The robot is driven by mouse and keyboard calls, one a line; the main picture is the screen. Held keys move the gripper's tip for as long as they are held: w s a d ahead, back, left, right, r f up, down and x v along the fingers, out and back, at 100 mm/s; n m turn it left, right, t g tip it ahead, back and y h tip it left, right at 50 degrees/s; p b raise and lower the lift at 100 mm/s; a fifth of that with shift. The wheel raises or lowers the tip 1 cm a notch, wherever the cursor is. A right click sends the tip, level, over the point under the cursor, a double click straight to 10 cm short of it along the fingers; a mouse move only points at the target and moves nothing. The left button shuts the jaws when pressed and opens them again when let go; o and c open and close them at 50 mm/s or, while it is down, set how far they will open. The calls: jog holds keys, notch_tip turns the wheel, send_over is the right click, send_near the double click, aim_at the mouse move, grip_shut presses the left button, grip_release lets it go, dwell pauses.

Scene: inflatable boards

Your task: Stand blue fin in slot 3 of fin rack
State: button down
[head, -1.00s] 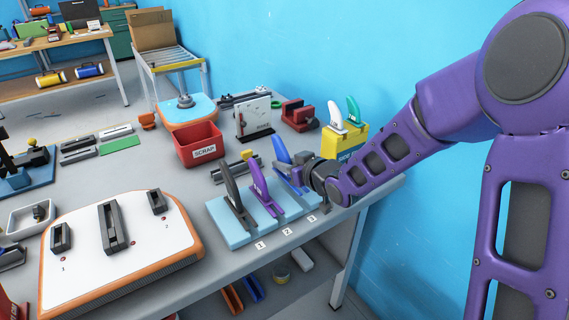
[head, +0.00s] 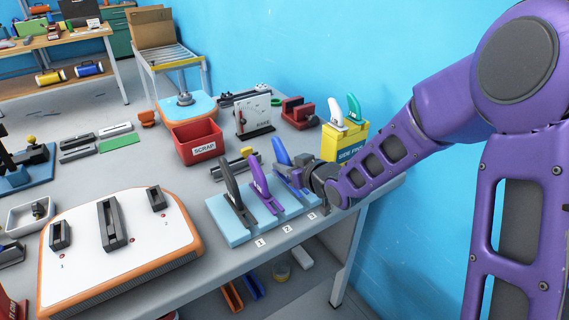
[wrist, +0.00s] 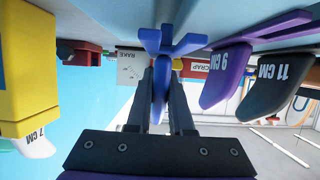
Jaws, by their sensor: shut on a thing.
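The blue fin (head: 282,152) stands at slot 3, the right-hand place of the light blue fin rack (head: 228,230). In the wrist view the blue fin (wrist: 157,88) lies between the fingers of my gripper (wrist: 160,75), with its base toward the rack. My gripper also shows in the head view (head: 308,177), shut on the fin at the rack's right end. The fin's lower edge is partly hidden in the head view, so I cannot tell how deep it sits. A dark grey fin (head: 231,182) stands in slot 1 and a purple fin (head: 259,178) in slot 2.
A yellow box (head: 343,143) with white and teal fins stands behind my gripper, near the blue wall. A red scrap bin (head: 196,146) is behind the rack. A white board with orange edges (head: 85,258) lies to the left.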

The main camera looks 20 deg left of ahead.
jog(key=shift+f, duration=0.85)
jog(key=c, duration=0.7)
grip_release()
jog(key=shift+s+d+r, duration=0.1)
